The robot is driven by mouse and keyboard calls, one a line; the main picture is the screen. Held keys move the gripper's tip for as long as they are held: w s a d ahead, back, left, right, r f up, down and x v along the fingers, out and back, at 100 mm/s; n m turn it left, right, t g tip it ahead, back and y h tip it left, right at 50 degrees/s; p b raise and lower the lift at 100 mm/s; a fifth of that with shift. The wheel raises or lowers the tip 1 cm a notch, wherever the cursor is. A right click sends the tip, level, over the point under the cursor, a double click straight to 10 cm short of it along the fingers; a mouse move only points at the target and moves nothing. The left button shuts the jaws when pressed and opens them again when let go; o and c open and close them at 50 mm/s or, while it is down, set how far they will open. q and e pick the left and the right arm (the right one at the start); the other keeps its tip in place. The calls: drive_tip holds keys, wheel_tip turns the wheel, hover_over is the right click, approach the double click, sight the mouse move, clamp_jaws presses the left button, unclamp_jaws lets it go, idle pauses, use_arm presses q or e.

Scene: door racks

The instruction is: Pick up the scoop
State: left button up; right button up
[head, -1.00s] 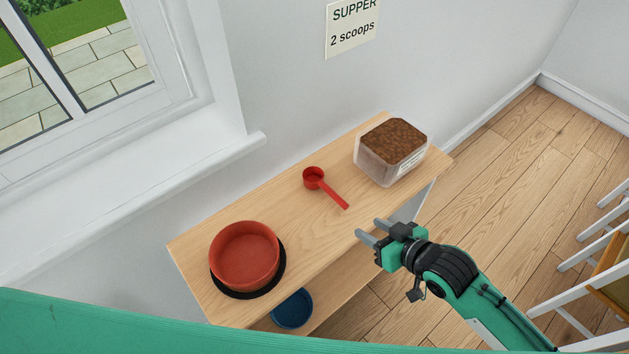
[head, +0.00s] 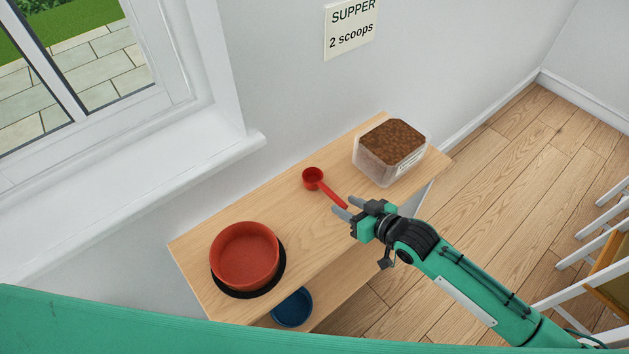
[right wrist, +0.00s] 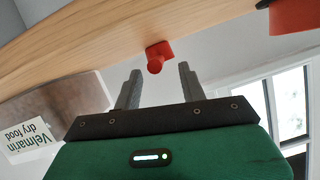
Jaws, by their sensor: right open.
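The red scoop (head: 314,180) lies on the wooden shelf top, its cup toward the wall and its handle pointing toward the front edge. My right gripper (head: 343,206) is open and empty, with its fingertips close to the handle's end. In the right wrist view the scoop (right wrist: 158,55) shows handle-end on, between and beyond the two open fingers (right wrist: 159,78). I cannot tell whether a finger touches it. My left gripper is not in view.
A clear tub of brown dry food (head: 391,150) stands right of the scoop. A red bowl (head: 245,256) sits on a black mat at the left. A blue bowl (head: 292,308) is on the lower shelf. The shelf top (head: 210,237) is otherwise bare.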

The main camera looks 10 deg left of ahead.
sight(341, 200)
drive_tip(key=shift+w+a+f+p, duration=0.1)
drive_tip(key=shift+w+a+p, duration=0.25)
drive_tip(key=shift+w, duration=0.1)
drive_tip(key=x, duration=0.3)
drive_tip(key=shift+w+f+p, duration=0.1)
drive_tip(key=shift+w+p, duration=0.1)
drive_tip(key=shift+p, duration=0.2)
drive_tip(key=shift+w+a+f, duration=0.25)
drive_tip(key=shift+a, duration=0.05)
clamp_jaws()
